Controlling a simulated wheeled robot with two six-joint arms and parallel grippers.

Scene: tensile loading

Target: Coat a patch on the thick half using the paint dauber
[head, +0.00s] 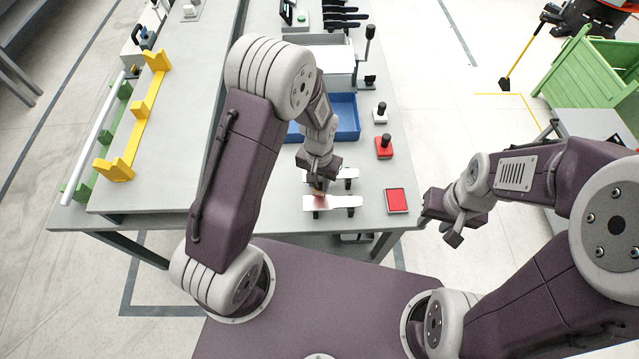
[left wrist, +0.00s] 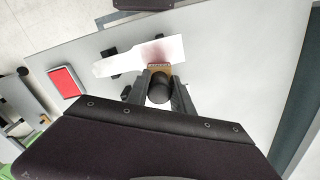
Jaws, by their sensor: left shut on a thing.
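My left gripper (head: 320,186) is shut on the paint dauber, which has a dark round handle (left wrist: 160,88) and a tan head (left wrist: 158,67). The dauber's head is at the wide end of a flat white specimen (head: 343,201), which lies across dark supports near the table's front edge. A reddish patch (left wrist: 153,52) shows on that wide end, right by the dauber's head. I cannot tell whether the head touches the surface. The specimen's other end (left wrist: 106,68) points toward the red pad. My right gripper (head: 443,224) is open and empty, off the table's right side.
A red pad (head: 396,200) lies right of the specimen. Another pale specimen (head: 346,173) sits just behind. A red-based stamp (head: 384,149), a white-based stamp (head: 380,115) and a blue tray (head: 347,115) stand further back. A yellow rack (head: 137,128) is at the left.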

